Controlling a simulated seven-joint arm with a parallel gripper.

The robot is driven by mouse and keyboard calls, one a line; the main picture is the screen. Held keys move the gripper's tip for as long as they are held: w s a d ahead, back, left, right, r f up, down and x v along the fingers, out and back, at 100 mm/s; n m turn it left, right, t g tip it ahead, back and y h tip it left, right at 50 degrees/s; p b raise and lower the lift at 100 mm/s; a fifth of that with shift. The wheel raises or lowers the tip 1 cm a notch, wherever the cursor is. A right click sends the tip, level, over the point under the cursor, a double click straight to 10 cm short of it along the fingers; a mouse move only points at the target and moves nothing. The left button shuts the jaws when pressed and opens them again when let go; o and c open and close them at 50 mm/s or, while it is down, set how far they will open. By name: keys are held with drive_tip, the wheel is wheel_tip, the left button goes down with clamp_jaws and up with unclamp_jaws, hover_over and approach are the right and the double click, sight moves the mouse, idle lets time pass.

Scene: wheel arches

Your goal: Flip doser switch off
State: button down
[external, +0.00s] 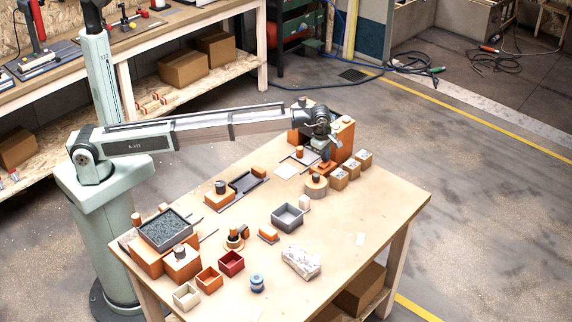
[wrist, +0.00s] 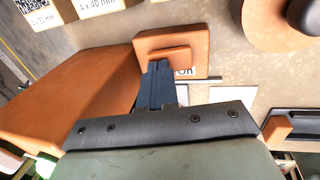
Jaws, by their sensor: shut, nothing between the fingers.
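The doser switch is an orange block with a raised orange rocker (wrist: 166,57) on it, and a white label reading "On" (wrist: 186,72) shows beside my fingers in the wrist view. My gripper (wrist: 158,66) is shut and empty, its dark fingertips at the near edge of the rocker. I cannot tell whether they touch it. In the external view my gripper (external: 322,150) is low over the far end of the table, just above the small orange switch block (external: 325,167). A large orange housing (wrist: 70,85), perhaps the doser, stands to the left in the wrist view.
Labelled boxes (external: 350,168) stand in a row to the right of the switch. A round tan part with a dark knob (external: 315,187) is close in front. A grey tray (external: 287,217) and several small bins are farther forward on the wooden table (external: 365,215).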

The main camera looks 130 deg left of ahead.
sight(320, 165)
idle(0.3)
drive_tip(key=shift+a+f+h, duration=0.35)
drive_tip(key=shift+h, duration=0.15)
drive_tip(key=shift+s+d+f, duration=0.1)
drive_tip(key=shift+d, duration=0.25)
drive_tip(key=shift+d+f, duration=0.1)
drive_tip(key=shift+d, duration=0.75)
wheel_tip(320, 165, up, 15)
drive_tip(key=d, duration=0.1)
drive_tip(key=shift+f, duration=0.2)
idle(0.4)
